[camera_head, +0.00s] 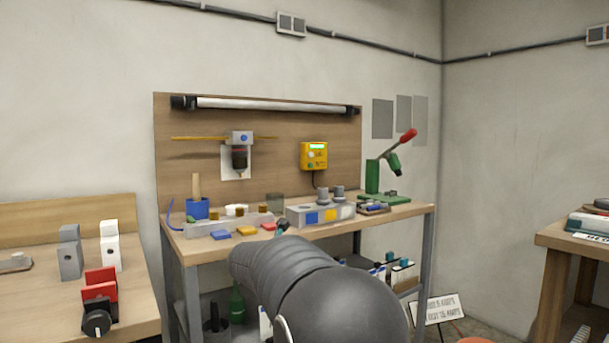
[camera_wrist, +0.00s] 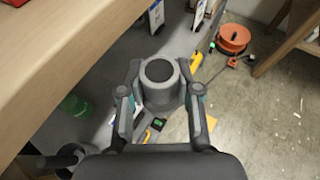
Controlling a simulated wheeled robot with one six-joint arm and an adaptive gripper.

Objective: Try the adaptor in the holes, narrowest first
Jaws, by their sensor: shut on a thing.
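In the wrist view my gripper (camera_wrist: 160,98) is shut on the adaptor (camera_wrist: 159,76), a grey round piece with a dark round end face towards the camera. One finger presses on each side of it. It is held out past the edge of a wooden bench top, above the floor.
The bench also holds a blue pot (camera_head: 198,209), a long grey tray with small items, coloured pieces and a green press (camera_head: 372,178) at right. Another table (camera_head: 35,300) stands left. An orange reel (camera_wrist: 233,38) and a green bottle (camera_wrist: 75,105) lie below bench height.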

